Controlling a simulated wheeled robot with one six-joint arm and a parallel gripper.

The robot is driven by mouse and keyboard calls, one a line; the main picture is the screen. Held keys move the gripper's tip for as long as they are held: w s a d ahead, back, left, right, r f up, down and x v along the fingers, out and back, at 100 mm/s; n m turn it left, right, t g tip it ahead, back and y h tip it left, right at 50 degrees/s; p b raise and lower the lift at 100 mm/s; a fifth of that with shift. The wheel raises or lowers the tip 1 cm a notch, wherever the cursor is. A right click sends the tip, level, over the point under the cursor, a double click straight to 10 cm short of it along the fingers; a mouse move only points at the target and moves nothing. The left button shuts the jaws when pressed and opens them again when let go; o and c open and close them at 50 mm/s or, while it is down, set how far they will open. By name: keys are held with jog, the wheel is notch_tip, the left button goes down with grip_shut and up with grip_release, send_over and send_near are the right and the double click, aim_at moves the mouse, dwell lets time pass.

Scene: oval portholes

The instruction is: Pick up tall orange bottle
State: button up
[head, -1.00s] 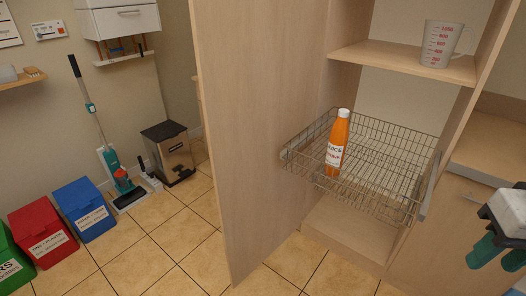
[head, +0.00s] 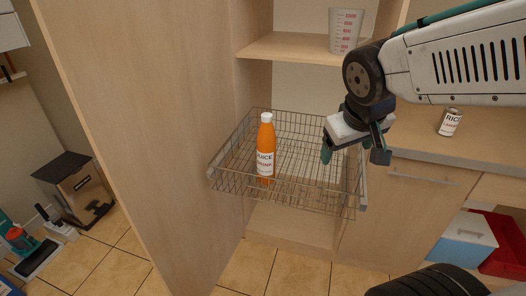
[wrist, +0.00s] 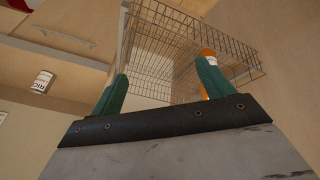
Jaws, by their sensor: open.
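The tall orange bottle (head: 266,143) has a white cap and a white juice label. It stands upright in the wire basket (head: 316,197), toward its left side. My gripper (head: 351,156) is open and empty, above the right part of the basket and apart from the bottle. In the wrist view my gripper's two green fingers (wrist: 160,88) are spread wide. The orange bottle (wrist: 208,52) shows there only in part, behind the right finger, which hides most of it.
A tall cabinet door (head: 150,130) stands open to the left of the basket. A shelf (head: 290,46) with a measuring cup (head: 345,30) is above the basket. A pedal bin (head: 77,190) is on the floor at left.

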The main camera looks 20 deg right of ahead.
aim_at(266, 146)
jog(key=w+d+f+n+t+y, duration=0.1)
jog(key=w+d+f+n+t, duration=0.15)
jog(key=w, duration=0.65)
jog(key=w+d+f+n+t+y, duration=0.1)
jog(key=w+f+t, duration=0.15)
jog(key=w, duration=0.75)
jog(key=w+a+f+n+y, duration=0.1)
jog(key=a+f+y, duration=0.1)
jog(key=y, duration=0.1)
jog(key=a+f+n+y, duration=0.2)
jog(key=a+y, duration=0.1)
jog(key=w+a+f+n+y, duration=0.1)
jog(key=a+f+y, duration=0.1)
jog(key=y, duration=0.1)
jog(key=shift+w+a+f+n+t, duration=0.25)
jog(key=shift+w+f+t, duration=0.05)
jog(key=shift+f+t, duration=0.1)
jog(key=x, duration=0.7)
jog(key=shift+s+a+f, duration=0.1)
jog(key=shift+s+f, duration=0.05)
jog(key=shift+c, duration=0.3)
jog(key=c, duration=1.5)
